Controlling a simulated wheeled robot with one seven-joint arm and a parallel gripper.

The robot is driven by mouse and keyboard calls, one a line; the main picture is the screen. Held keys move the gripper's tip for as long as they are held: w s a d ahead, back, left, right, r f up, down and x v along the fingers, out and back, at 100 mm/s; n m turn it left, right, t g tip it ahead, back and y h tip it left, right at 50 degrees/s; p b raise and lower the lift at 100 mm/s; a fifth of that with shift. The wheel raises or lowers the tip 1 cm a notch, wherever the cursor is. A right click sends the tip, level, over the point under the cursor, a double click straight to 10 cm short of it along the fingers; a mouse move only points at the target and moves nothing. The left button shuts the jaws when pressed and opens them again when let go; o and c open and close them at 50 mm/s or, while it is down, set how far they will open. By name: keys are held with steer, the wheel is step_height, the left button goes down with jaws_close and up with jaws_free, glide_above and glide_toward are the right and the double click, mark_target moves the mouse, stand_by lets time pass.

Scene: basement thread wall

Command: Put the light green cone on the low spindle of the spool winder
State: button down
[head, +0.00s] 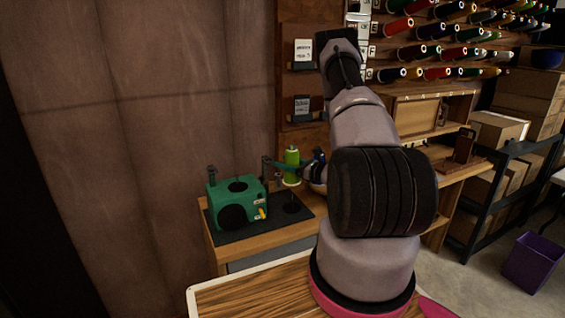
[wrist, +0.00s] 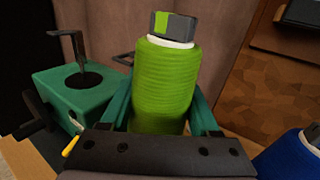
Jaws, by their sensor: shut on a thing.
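The light green cone (head: 291,160) is upright in my gripper (head: 283,166), above the right part of the winder's dark mat. The wrist view shows the cone (wrist: 165,85) large, with a white rim and a grey and green cap on top. The teal fingers of my gripper (wrist: 160,100) are shut on its two sides. The spool winder (head: 238,205) is a green box with a dark round plate on top; it also shows at the left of the wrist view (wrist: 85,95). The cone hides that area in the wrist view.
A blue spool (wrist: 295,155) stands close at the right in the wrist view. The winder sits on a wooden bench (head: 245,252) with a dark mat. Shelves and a wall of thread cones (head: 430,50) are behind my arm. A purple bin (head: 533,262) stands on the floor.

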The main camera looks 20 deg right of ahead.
steer(key=shift+f, duration=5.1)
steer(key=shift+s+f, duration=0.1)
steer(key=shift+f, duration=0.1)
steer(key=shift+f, duration=0.1)
steer(key=shift+c, duration=0.2)
jaws_free()
steer(key=shift+d, duration=0.1)
